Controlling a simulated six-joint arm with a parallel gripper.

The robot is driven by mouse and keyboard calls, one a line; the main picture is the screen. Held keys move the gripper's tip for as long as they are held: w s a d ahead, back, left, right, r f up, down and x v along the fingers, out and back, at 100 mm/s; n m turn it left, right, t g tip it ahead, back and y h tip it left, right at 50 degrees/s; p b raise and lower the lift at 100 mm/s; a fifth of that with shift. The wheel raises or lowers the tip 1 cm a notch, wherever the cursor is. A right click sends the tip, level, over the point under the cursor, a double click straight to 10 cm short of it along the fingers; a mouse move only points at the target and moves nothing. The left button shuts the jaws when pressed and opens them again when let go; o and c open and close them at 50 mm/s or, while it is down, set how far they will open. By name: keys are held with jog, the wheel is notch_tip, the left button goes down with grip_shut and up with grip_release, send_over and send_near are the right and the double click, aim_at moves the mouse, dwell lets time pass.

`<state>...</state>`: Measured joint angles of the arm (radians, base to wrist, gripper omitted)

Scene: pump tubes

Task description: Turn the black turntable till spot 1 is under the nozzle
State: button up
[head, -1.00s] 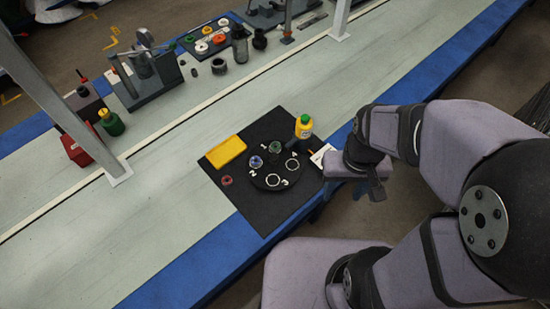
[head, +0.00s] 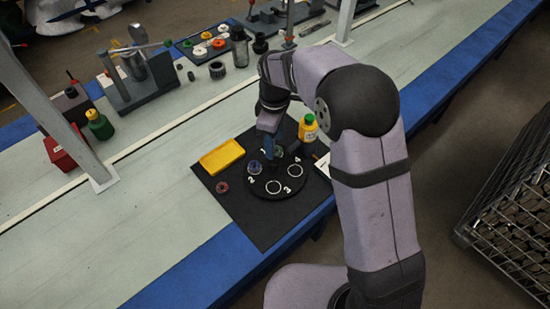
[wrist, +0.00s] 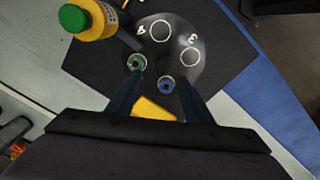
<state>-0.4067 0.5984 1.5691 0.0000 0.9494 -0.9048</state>
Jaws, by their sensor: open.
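The black turntable (head: 262,190) lies on a dark mat, with white numbers and ring marks. Spots 2, 3 and 4 read clearly in the head view; the number 1 is mostly hidden by my gripper. A part with a blue centre (head: 254,167) sits by number 2, and a green part (head: 279,151) sits at the far side. My gripper (head: 267,150) is over the turntable's far side, pointing down. In the wrist view its open fingers (wrist: 160,77) straddle the green part (wrist: 137,63) and the blue part (wrist: 166,85). I cannot make out the nozzle clearly.

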aim_at(275, 161)
jog(key=n, duration=0.3)
jog(key=shift+s+d, duration=0.15)
jog(key=shift+s, duration=0.15)
jog(key=shift+f, duration=3.7)
grip_shut()
